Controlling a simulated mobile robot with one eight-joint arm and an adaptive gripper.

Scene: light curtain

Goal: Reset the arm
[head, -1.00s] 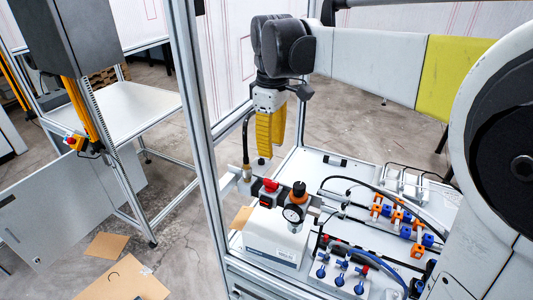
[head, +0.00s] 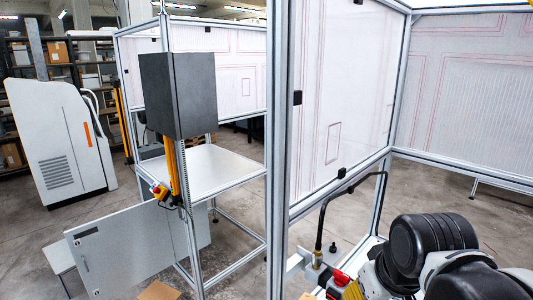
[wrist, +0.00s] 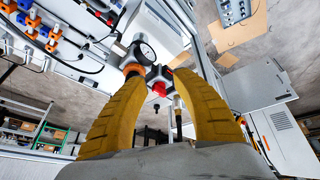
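My gripper (wrist: 157,76) has two yellow ribbed fingers. In the wrist view they are apart with nothing held between them. A pressure gauge (wrist: 145,52) and a red-topped valve (wrist: 159,88) show beyond the fingertips; I cannot tell how far off they are. In the head view my dark wrist joints fill the bottom right. Only a little yellow of the gripper (head: 354,291) shows at the lower edge, beside the red part of the valve (head: 341,278). The fingertips are cut off there.
An aluminium frame post (head: 278,150) stands just left of the arm. A black bent hose (head: 321,225) rises near the gripper. A white table (head: 205,170) with a yellow column and dark box stands left.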

